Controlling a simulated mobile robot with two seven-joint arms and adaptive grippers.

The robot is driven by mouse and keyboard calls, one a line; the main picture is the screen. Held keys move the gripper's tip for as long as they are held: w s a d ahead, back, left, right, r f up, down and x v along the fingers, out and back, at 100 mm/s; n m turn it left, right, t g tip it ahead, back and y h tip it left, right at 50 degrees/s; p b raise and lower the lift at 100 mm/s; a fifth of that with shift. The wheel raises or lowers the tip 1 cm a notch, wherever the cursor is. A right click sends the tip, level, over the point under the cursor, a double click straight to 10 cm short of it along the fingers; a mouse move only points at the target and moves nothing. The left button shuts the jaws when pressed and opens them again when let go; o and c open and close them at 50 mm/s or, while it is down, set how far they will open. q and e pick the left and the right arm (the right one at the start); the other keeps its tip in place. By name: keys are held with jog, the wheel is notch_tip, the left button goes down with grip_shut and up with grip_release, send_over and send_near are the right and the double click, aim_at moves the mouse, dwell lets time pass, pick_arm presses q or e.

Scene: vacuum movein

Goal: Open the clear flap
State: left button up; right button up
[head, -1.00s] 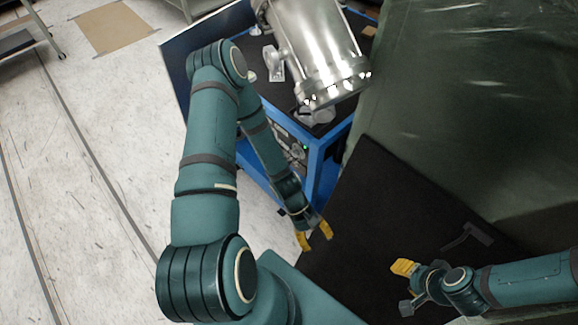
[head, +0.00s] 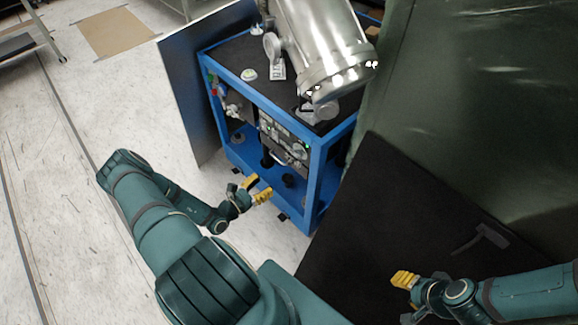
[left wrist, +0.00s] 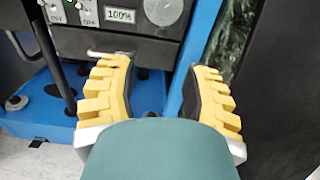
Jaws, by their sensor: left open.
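A large, glossy, dark green plastic sheet (head: 480,130) hangs at the right in the head view. It is the only sheet in sight that could be the clear flap; I cannot make out a separate flap edge. Crinkled green plastic (left wrist: 232,42) shows beyond the right finger in the left wrist view. My left gripper (head: 257,190) is open and empty at the front of the blue cart, left of the sheet and apart from it. Its two yellow fingers (left wrist: 160,72) are spread in the wrist view. My right gripper (head: 406,281) is low in front of the sheet; its opening is unclear.
The blue-framed cart (head: 319,180) carries a shiny metal vessel (head: 320,40) on top and instruments inside. A black mat (head: 360,220) lies before the sheet, with a dark handle-shaped piece (head: 485,237) on it. The light floor (head: 70,200) at the left is free.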

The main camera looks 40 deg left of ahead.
aim_at(289, 164)
pick_arm(q)
jog(key=w, duration=0.4)
jog(key=w+d+b, duration=0.1)
jog(key=w, duration=0.3)
jog(key=w+d+b, duration=0.1)
jog(key=w, duration=0.3)
jog(key=shift+w, duration=0.15)
grip_shut()
